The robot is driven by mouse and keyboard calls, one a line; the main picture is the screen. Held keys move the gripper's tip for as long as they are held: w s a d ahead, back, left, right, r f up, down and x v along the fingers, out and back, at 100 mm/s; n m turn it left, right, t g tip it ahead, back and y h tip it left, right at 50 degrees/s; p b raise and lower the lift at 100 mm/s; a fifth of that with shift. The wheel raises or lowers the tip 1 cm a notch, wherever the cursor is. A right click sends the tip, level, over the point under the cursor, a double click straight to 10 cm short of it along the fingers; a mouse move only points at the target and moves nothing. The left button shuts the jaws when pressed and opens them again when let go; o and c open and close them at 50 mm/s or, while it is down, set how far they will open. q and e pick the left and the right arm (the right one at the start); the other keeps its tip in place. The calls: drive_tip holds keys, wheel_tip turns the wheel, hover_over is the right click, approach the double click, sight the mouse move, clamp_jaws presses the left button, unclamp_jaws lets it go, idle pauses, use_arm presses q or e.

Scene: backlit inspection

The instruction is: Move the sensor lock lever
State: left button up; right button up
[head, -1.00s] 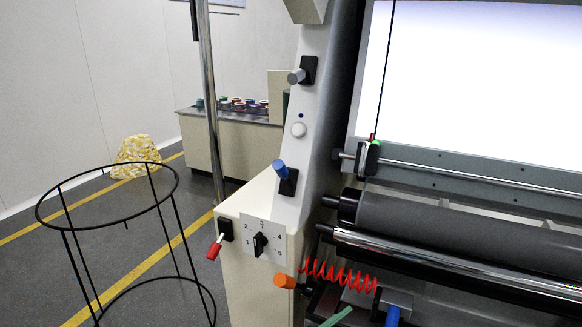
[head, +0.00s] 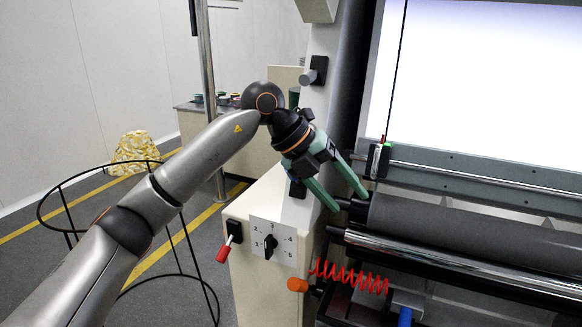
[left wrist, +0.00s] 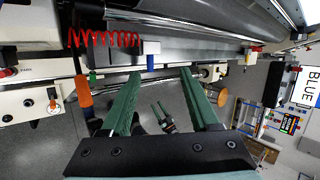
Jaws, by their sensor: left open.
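The sensor (head: 378,160) is a small dark and pale block with red and green parts on top, on the rail below the bright panel. I cannot make out its lock lever clearly. My left gripper (head: 350,203) has two green fingers spread apart with nothing between them. Its tips are below and left of the sensor, in front of the dark roller's left end. The left wrist view shows the same open fingers (left wrist: 158,73). A smaller pair of green fingers (left wrist: 160,108), likely my right gripper, shows beyond; its opening is unclear.
A red-handled lever (head: 222,254) and a numbered dial (head: 269,245) are on the machine's cream side. A black wire stand (head: 62,200) is at left, partly behind my arm.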

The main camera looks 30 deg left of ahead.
sight(291, 178)
use_arm(q)
drive_tip(key=a+r+n+t+y, duration=0.2)
drive_tip(key=a+r+n+y, duration=0.3)
drive_tip(key=a+r, duration=0.7)
drive_tip(key=shift+m+y, duration=0.4)
drive_tip(key=shift+y, duration=0.2)
drive_tip(key=x, duration=0.4)
drive_tip(key=a+p+x, duration=0.1)
drive_tip(key=x, duration=0.4)
drive_tip(key=s+a+p+x, duration=0.1)
drive_tip(key=x, duration=0.3)
drive_tip(key=shift+w+a+f, duration=0.1)
drive_tip(key=shift+f, duration=0.6)
clamp_jaws()
